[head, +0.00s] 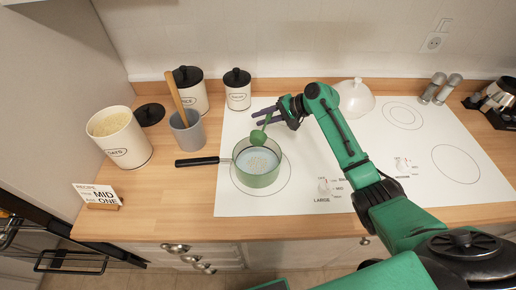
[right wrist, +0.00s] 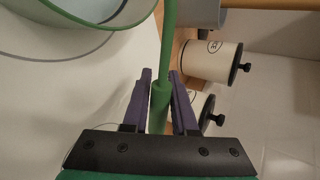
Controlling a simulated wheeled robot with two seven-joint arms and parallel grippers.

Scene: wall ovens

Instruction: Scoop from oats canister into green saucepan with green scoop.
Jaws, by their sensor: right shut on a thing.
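The open white oats canister (head: 122,147) stands at the left of the counter with oats up near its rim. The green saucepan (head: 262,179) sits on the left front burner, its black handle pointing left; pale contents with small specks show inside. My right gripper (head: 270,114) is behind and above the saucepan, shut on the green scoop (head: 258,137). The scoop's bowl is over the pan's back part; whether it holds oats cannot be told. In the right wrist view the purple fingers (right wrist: 160,88) grip the scoop's green handle (right wrist: 168,45), and the saucepan (right wrist: 108,30) shows top left. My left gripper is out of view.
A grey crock (head: 187,134) with a wooden utensil stands between canister and pan. A black lid (head: 151,114) lies behind the oats canister. Two lidded canisters (head: 193,95) (head: 238,93) stand at the back. A recipe card (head: 97,193) stands front left. The cooktop's right side is mostly clear.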

